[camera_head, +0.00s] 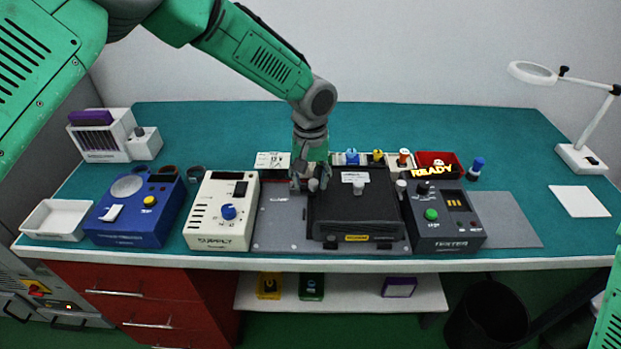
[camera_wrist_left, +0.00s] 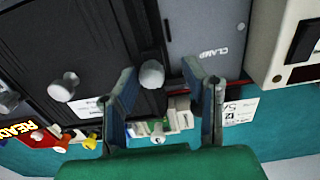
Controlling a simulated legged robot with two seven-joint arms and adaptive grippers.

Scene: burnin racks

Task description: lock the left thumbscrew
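The left thumbscrew (camera_head: 313,185) is a small pale grey knob at the left edge of the black clamp lid (camera_head: 375,215). In the left wrist view the thumbscrew (camera_wrist_left: 152,74) shows between my finger tips. My left gripper (camera_head: 310,179) reaches down over it from behind, and its fingers (camera_wrist_left: 166,82) are open on either side of the knob. A gap shows on the right side; contact on the left is unclear. The right thumbscrew (camera_head: 401,186) stands at the lid's other side. My right gripper is out of view.
A grey plate marked CLAMP (camera_head: 275,225) lies under the lid, which has a middle knob (camera_head: 358,188). A cream supply box (camera_head: 222,212) stands left, a dark tester with READY above it (camera_head: 445,220) right. Small coloured parts (camera_head: 378,156) sit behind. Teal bench (camera_head: 420,125) is clear at the back.

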